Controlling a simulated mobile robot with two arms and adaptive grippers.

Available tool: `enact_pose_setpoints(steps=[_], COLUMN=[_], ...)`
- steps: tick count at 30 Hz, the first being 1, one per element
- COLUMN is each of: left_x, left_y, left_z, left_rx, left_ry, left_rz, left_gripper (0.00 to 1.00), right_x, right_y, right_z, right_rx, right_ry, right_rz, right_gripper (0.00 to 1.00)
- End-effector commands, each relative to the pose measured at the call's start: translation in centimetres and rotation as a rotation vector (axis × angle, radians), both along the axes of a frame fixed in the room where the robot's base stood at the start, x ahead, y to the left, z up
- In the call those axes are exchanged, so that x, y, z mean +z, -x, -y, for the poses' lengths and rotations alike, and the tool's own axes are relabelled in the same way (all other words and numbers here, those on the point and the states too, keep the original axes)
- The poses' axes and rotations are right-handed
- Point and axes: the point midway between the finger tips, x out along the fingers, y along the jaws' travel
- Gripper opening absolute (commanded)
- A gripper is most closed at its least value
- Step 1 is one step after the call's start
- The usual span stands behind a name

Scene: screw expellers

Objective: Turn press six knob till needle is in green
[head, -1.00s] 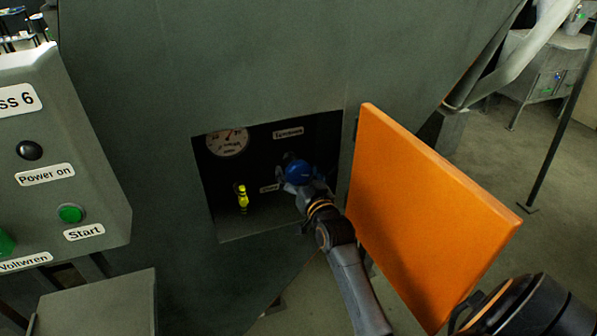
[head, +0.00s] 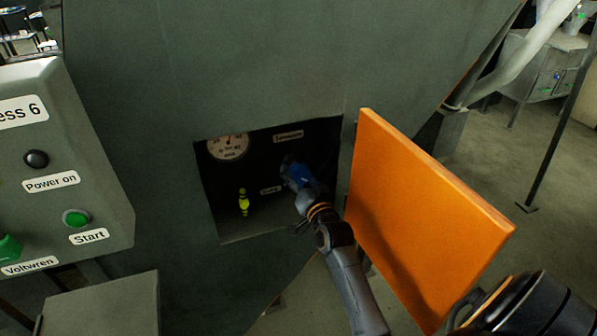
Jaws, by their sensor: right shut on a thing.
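A blue knob (head: 295,174) sits inside the dark recess of the press, below a small label. My right gripper (head: 303,187) is shut on the blue knob, and its fingers partly hide it. A round white gauge (head: 229,146) is at the recess's upper left, its top cut off by the recess edge. Its needle points roughly upward; its colour zones are too small to read. My left gripper is not in view.
An open orange door (head: 425,225) stands right of the recess, close beside my right arm. A yellow-green fitting (head: 243,202) is at the recess's lower left. A grey control box (head: 65,160) marked "ess 6" is on the left.

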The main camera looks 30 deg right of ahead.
Motion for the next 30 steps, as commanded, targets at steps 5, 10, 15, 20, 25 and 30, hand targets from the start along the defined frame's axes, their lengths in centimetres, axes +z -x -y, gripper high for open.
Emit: enact_pose_setpoints(steps=[5, 10, 15, 20, 25, 30], left_x=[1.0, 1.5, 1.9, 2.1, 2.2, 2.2], left_y=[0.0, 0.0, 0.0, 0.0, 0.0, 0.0], left_z=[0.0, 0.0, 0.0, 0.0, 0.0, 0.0], left_rx=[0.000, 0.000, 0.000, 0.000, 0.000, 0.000], left_ry=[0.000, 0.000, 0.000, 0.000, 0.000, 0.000], left_rz=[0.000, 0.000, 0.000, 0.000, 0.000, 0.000], left_gripper=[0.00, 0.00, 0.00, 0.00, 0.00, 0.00], right_x=[0.3, 0.2, 0.1, 0.1, 0.1, 0.0], right_y=[0.0, 0.0, 0.0, 0.0, 0.0, 0.0], right_z=[0.1, 0.1, 0.1, 0.1, 0.1, 0.1], right_rx=[-0.001, 0.000, -0.001, 0.000, 0.000, -0.001], right_ry=[-0.148, -0.276, -0.375, -0.438, -0.473, -0.484], right_rz=[0.036, 0.066, 0.092, 0.107, 0.116, 0.120], right_gripper=[0.32, 0.32, 0.32, 0.32, 0.32, 0.32])
